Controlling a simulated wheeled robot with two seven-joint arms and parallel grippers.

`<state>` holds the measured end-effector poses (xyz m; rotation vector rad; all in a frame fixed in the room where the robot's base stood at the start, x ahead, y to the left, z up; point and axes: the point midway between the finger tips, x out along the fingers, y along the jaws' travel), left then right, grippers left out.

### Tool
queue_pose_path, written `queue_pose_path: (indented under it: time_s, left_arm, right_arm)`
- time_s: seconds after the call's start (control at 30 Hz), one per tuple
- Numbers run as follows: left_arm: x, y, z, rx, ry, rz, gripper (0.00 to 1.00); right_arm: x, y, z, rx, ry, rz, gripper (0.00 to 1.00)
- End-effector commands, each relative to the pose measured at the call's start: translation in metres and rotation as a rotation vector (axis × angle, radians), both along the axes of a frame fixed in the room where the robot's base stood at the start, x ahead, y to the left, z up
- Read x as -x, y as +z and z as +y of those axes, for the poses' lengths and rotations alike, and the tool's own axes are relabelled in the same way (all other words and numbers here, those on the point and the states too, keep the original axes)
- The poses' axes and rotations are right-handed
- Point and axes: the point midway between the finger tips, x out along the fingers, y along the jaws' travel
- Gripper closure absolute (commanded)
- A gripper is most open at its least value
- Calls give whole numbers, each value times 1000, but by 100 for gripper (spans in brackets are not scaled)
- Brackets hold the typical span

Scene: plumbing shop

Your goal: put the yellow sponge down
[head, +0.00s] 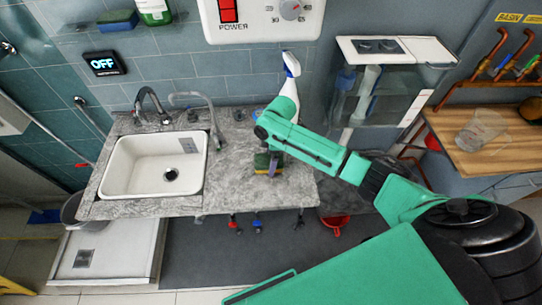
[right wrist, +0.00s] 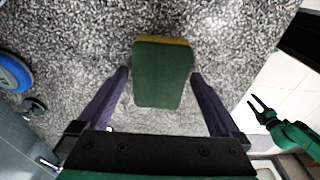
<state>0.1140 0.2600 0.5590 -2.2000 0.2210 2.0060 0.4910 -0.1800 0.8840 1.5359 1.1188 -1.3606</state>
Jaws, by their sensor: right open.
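The yellow sponge (head: 267,163) is at the right part of the grey stone counter (head: 230,185), under my right gripper; it shows a dark green face and a yellow layer. In the right wrist view the sponge (right wrist: 163,75) lies between the spread purple fingers of my right gripper (right wrist: 160,88), with a gap on each side. It appears to rest on the counter; its underside is hidden. My left gripper (right wrist: 256,104) shows small at the right of the right wrist view, its fingers apart and empty, away from the sponge.
A white sink (head: 150,165) with taps is set in the counter's left part. A spray bottle (head: 290,80) stands behind my right arm. A glass-fronted cabinet (head: 385,85) is at the right back. The counter between sink and sponge is clear.

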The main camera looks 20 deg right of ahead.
Motion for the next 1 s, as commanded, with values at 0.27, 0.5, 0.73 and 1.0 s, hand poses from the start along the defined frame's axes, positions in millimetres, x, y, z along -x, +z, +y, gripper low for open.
queue_pose_path:
  time_s: [0.27,0.5,0.73,1.0]
  left_arm:
    - [0,-5,0,0,0,0,50]
    - [0,-13,0,0,0,0,50]
    - [0,-13,0,0,0,0,50]
    - [2,-35,2,-3,-1,3,50]
  right_arm:
    - [0,48,-5,-1,0,-6,0]
    - [3,107,-12,-1,0,-3,0]
    - [4,122,-14,-1,-1,0,0]
    - [2,119,5,6,18,2,0]
